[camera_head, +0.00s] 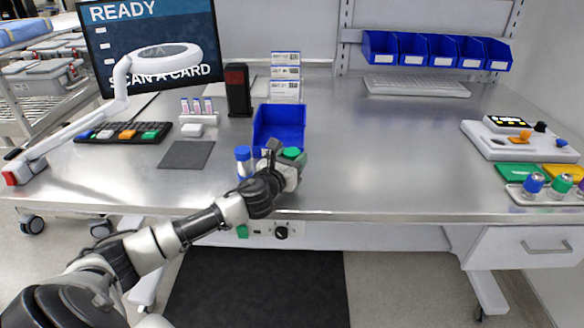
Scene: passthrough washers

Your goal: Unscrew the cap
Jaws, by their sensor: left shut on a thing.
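My left gripper (283,156) is over the front edge area of the bench, just in front of the blue bin. It is shut on a green cap (293,153), which shows at its far side. The fingers and my wrist hide most of what is under the cap, so I cannot tell whether it sits on a bottle. A bottle with a blue cap (243,154) stands upright just left of the gripper, apart from the green cap. My right gripper is not in view.
An open blue bin (279,125) is right behind the gripper. A black scanner-like block (238,90), small vials (197,105) and a dark mat (186,154) lie to the left. A tray with capped bottles (545,193) is at far right. The middle right of the bench is clear.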

